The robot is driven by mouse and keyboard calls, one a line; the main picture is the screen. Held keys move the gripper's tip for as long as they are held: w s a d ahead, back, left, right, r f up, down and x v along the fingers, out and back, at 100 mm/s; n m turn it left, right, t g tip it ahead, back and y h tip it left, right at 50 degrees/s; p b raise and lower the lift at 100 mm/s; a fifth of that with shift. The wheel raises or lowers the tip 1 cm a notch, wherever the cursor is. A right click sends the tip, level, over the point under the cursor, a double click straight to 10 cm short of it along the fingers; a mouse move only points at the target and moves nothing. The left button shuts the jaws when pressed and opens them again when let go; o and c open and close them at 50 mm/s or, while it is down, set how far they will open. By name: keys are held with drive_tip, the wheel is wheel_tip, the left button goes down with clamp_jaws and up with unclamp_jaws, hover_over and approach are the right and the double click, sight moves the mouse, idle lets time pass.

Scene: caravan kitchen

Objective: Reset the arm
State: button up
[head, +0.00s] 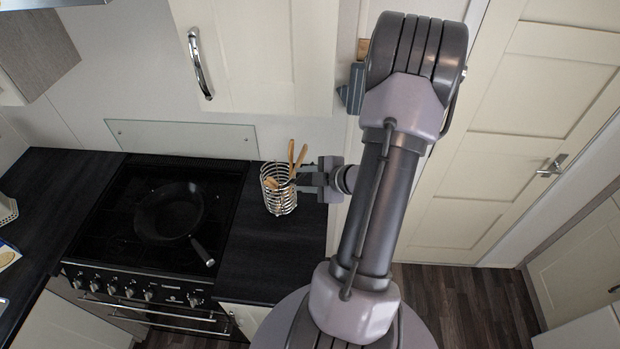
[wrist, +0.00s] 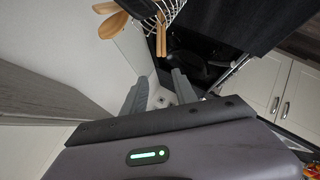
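My arm reaches up and over in the head view. My gripper (head: 306,180) is at its left side, just right of a wire utensil holder (head: 283,201) on the dark counter. Wooden-handled utensils (head: 292,158) stand in the holder. In the wrist view, the two fingers of my gripper (wrist: 161,88) are apart with nothing seen between them. The wire holder (wrist: 170,8) and wooden utensils (wrist: 112,22) show at the top of that view, beyond the fingers. Whether the gripper touches the holder is unclear.
A black frying pan (head: 168,212) sits on the hob (head: 110,225) to the left. A wall cupboard (head: 262,55) hangs above the counter (head: 272,255). A cream door (head: 510,130) stands at right. Open floor (head: 465,300) shows at lower right.

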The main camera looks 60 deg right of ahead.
drive_tip(key=shift+v, duration=1.45)
